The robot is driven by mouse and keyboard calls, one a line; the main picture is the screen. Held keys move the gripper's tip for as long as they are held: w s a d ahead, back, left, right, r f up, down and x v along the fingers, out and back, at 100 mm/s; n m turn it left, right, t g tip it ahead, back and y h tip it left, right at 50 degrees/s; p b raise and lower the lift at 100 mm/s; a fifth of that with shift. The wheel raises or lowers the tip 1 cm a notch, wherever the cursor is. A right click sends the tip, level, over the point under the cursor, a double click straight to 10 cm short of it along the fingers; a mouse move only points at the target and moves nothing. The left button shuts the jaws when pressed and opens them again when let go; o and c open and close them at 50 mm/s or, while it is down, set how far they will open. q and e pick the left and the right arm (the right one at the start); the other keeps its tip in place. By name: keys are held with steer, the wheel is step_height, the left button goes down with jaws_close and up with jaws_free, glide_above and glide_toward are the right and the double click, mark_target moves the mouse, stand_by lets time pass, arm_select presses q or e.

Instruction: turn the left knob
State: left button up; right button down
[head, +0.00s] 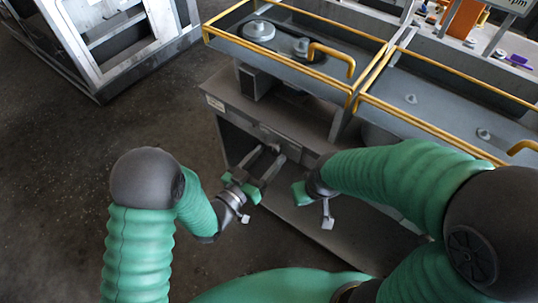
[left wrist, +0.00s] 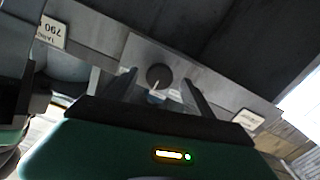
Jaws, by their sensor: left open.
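The left knob (left wrist: 158,76) is a dark round knob with a pale pointer, on a grey plate in the left wrist view. In the head view the knob is small and mostly hidden near my left fingertips. My left gripper (head: 271,155) is open and reaches toward the front of the grey housing (head: 285,112). In the left wrist view its two fingers (left wrist: 158,88) stand on either side of the knob, apart from it in the picture. I cannot tell whether they reach past it. My right gripper (head: 303,194) is to the right, its fingers not clear.
Yellow-railed trays (head: 300,62) lie on top of the housing, with belt and pulley parts inside. A label (left wrist: 53,32) sits on the housing at upper left in the left wrist view. A metal frame (head: 105,35) stands at the back left. The floor at left is clear.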

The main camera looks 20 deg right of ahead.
arm_select(q)
steer(key=shift+w+d, duration=0.35)
steer(key=shift+d, duration=0.1)
jaws_close()
stand_by(0.3)
steer(key=m+b, duration=0.2)
steer(key=m, duration=0.1)
steer(key=m+b, duration=0.2)
steer(key=m, duration=0.1)
steer(key=shift+f+m, duration=0.2)
steer(key=shift+m, duration=0.1)
steer(key=m+b, duration=0.3)
steer(key=m, duration=0.2)
steer(key=shift+r, duration=0.1)
steer(key=shift+s, duration=0.1)
stand_by(0.3)
jaws_free()
